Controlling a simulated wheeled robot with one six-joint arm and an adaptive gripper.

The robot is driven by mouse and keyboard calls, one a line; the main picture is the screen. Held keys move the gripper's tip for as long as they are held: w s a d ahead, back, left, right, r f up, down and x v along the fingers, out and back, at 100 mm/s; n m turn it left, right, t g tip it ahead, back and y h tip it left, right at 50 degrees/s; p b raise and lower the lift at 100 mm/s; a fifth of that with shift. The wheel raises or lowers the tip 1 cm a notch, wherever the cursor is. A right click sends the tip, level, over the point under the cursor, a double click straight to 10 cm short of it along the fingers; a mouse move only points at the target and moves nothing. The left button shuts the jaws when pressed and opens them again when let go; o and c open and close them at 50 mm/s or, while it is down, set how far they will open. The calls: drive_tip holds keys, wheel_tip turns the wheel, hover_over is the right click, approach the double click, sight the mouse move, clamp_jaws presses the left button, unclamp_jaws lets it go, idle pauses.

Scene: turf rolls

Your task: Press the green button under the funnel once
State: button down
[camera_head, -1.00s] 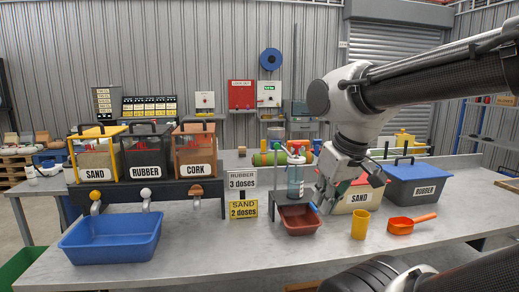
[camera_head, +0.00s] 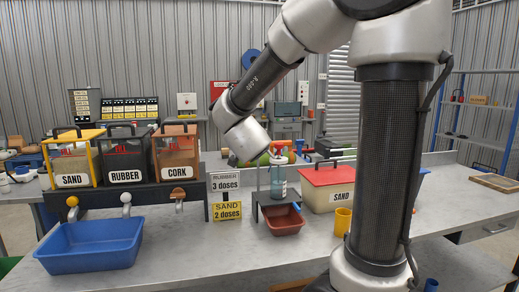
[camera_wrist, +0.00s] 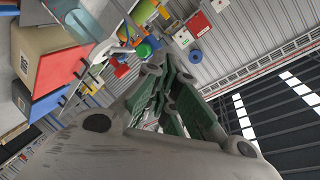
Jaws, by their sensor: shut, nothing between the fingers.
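In the head view a small dark stand (camera_head: 256,197) holds a clear bluish vessel (camera_head: 279,181), with a red-brown tray (camera_head: 284,221) under it. I cannot make out a funnel or a green button there for certain. My gripper (camera_wrist: 165,68) shows in the wrist view with its dark green fingers shut and empty. In the head view my wrist is above and left of the stand, and the fingers are mostly hidden. A round green thing (camera_wrist: 146,49) lies beyond the fingertips in the wrist view; I cannot tell what it is.
Sand, rubber and cork bins (camera_head: 123,160) stand on a rack at left, with a blue tub (camera_head: 90,245) in front. Two dose signs (camera_head: 226,197) stand left of the stand. A red-lidded sand box (camera_head: 328,190) and a yellow cup (camera_head: 343,222) are at right. The front-middle tabletop is clear.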

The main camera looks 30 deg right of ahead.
drive_tip(key=s+d+f+m+g+h, duration=0.4)
drive_tip(key=m+g+h, duration=0.1)
drive_tip(key=m+h, duration=0.1)
drive_tip(key=shift+s+m+g, duration=0.3)
drive_tip(key=shift+g, duration=0.1)
drive_tip(key=shift+w+d+r, duration=0.1)
drive_tip(key=shift+w+d, duration=0.05)
drive_tip(key=w+d, duration=0.2)
drive_tip(key=w, duration=0.6)
drive_tip(key=shift+d, duration=0.2)
drive_tip(key=shift+w, duration=0.2)
idle(0.7)
drive_tip(key=shift+w+d, duration=0.1)
drive_tip(key=shift+w, duration=0.2)
